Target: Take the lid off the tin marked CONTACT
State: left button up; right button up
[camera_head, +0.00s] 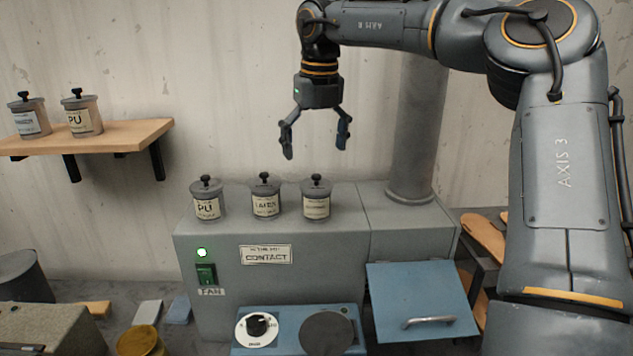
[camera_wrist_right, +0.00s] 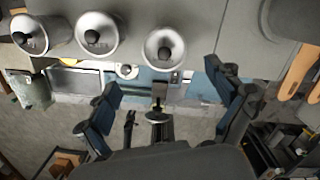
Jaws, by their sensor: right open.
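Three grey tins with black-knobbed lids stand in a row on the grey cabinet: the left one reads PU (camera_head: 207,200), the middle one appears to read LATEX (camera_head: 264,197), and the right tin (camera_head: 316,199) has a label too small to read. All three lids are on. In the right wrist view the right tin's lid (camera_wrist_right: 164,48) is nearest the fingers. My right gripper (camera_head: 315,150) is open and empty, pointing down in the air above the row, near the right tin. It also shows in the right wrist view (camera_wrist_right: 168,112). My left gripper is out of view.
A wooden shelf (camera_head: 120,137) at left holds two more lidded tins, one reading PU (camera_head: 82,114). A sign (camera_head: 266,254) reading CONTACT is on the cabinet front. A grey column (camera_head: 415,130) rises right of the tins. A blue flap (camera_head: 420,300) hangs below it.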

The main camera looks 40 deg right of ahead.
aim_at(317, 176)
jog(key=shift+w+d+f+p, duration=0.1)
jog(key=shift+f+p, duration=0.15)
jog(key=shift+f, duration=0.25)
jog(key=shift+w+d+f+p, duration=0.1)
jog(key=shift+f+p, duration=0.15)
jog(key=shift+f, duration=0.2)
jog(key=f, duration=0.1)
jog(key=f+p, duration=0.1)
jog(key=f, duration=0.1)
jog(key=shift+d+f+p, duration=0.2)
jog(key=shift+d+p, duration=0.05)
jog(key=shift+p, duration=0.1)
jog(key=shift+w+d+f, duration=0.15)
jog(key=shift+f, duration=0.3)
jog(key=shift+r, duration=0.1)
jog(key=c, duration=0.5)
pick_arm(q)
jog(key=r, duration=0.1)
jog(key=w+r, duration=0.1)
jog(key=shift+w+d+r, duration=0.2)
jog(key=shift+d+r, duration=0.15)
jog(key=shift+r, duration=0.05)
pick_arm(e)
jog(key=shift+s+a, duration=0.2)
jog(key=shift+s, duration=0.05)
grip_shut()
